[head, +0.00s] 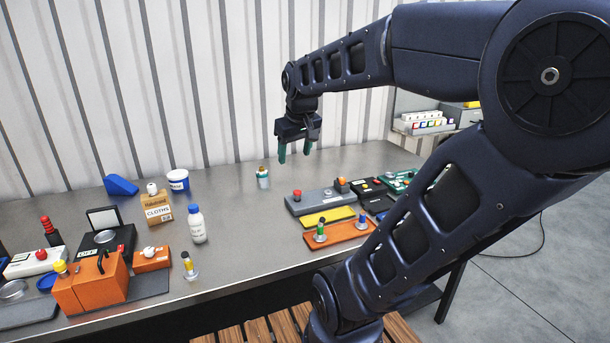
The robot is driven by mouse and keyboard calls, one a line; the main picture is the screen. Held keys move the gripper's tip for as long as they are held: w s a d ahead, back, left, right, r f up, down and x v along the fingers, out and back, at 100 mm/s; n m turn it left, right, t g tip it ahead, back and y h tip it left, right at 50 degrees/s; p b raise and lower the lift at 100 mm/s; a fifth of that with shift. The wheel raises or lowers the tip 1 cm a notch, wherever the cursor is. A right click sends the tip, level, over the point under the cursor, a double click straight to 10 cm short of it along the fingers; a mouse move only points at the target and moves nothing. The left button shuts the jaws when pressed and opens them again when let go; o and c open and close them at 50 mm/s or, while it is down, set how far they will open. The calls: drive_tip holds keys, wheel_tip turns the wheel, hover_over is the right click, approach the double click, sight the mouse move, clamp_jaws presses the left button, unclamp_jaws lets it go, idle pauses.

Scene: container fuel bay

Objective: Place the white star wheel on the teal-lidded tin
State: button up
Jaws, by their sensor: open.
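My gripper (296,150) is open and empty, pointing down with teal fingertips above the back middle of the bench. A small pale tin or jar with teal on it (263,178) stands on the bench, below and left of my gripper; it may be the teal-lidded tin, and something brownish shows at its top. A small white knob-like piece (152,188) sits on top of the cardboard cloths box (157,209). Another white piece (149,251) sits on a small orange box (152,261). Both are too small to tell which is the star wheel.
A white bottle with blue cap (197,225), a white-and-blue tub (178,181) and a blue wedge (121,185) stand at the left. An orange block (90,289) is front left. Grey (322,200), yellow (327,218) and orange (340,234) panels lie right. The bench's middle is clear.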

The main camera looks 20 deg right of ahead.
drive_tip(key=s+f+m, duration=0.2)
drive_tip(key=s+f, duration=0.2)
drive_tip(key=s, duration=0.3)
drive_tip(key=shift+t, duration=0.3)
idle(0.8)
